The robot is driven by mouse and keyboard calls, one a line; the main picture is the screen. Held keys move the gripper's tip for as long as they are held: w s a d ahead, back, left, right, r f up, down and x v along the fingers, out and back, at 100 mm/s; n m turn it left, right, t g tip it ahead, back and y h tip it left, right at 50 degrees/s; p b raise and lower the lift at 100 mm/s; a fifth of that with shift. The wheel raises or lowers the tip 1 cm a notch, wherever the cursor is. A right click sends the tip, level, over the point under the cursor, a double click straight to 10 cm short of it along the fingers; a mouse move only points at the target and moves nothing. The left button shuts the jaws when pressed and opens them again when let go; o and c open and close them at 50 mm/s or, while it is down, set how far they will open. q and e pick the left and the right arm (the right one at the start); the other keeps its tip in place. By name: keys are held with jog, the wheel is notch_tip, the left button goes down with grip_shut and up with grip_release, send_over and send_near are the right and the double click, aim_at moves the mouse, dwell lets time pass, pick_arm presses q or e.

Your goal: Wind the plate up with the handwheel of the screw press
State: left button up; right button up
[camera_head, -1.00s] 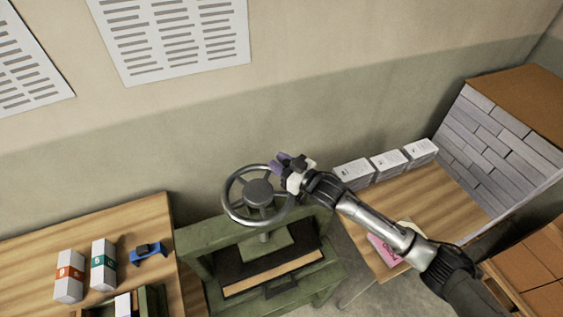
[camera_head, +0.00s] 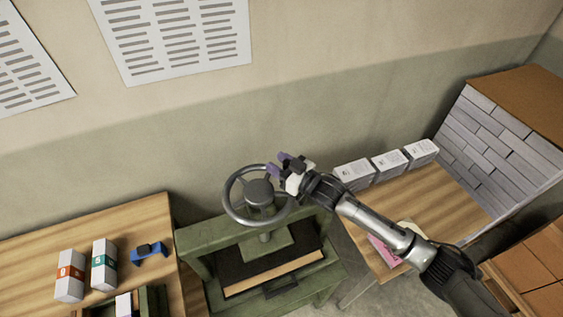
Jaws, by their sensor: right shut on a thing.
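The green screw press (camera_head: 200,240) stands on the floor between two wooden tables. Its grey handwheel (camera_head: 232,211) sits on top, with a dark hub and spokes. Under it a green plate (camera_head: 268,246) hangs on the screw above a dark bed with a light wooden front strip (camera_head: 273,274). My right gripper (camera_head: 280,168) reaches in from the right and is shut on the handwheel rim at its upper right. The fingers hide that part of the rim. My left gripper is out of view.
The left table (camera_head: 40,240) holds two white boxes (camera_head: 70,276), a blue tool (camera_head: 149,254) and a green frame. The right table (camera_head: 440,195) holds three white stacks (camera_head: 388,164) and a pink item (camera_head: 382,250). A stacked grey block shelf (camera_head: 510,145) stands at right.

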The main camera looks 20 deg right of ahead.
jog(key=shift+o, duration=0.7)
jog(key=shift+a, duration=0.4)
jog(key=shift+o, duration=1.1)
jog(key=shift+d, duration=0.1)
jog(key=shift+s+d+p, duration=0.45)
jog(key=shift+s+d, duration=0.2)
jog(key=shift+d, duration=0.3)
jog(key=s+d+p, duration=0.3)
jog(key=s+d, duration=0.5)
jog(key=d, duration=0.3)
